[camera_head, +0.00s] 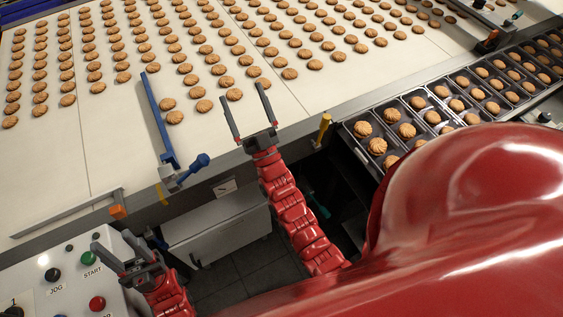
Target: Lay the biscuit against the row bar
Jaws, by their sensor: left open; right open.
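Round golden biscuits lie in rows on the pale belt (120,140). The row bar (158,115) is a blue bar lying across the belt's near part, with a blue handle at its near end. A biscuit (175,118) lies close to the right of the bar; I cannot tell whether it touches. Another biscuit (204,106) lies further right. My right gripper (242,93) is open over the belt, its fingers either side of a biscuit (234,95), with no visible grip on it. My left gripper (125,246) is open and empty by the control panel, away from the belt.
Black trays (349,130) with biscuits in their compartments run along the right. A yellow post (323,128) stands at the belt's near edge. A control panel (62,280) with buttons is at lower left. The belt left of the bar's near end is clear.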

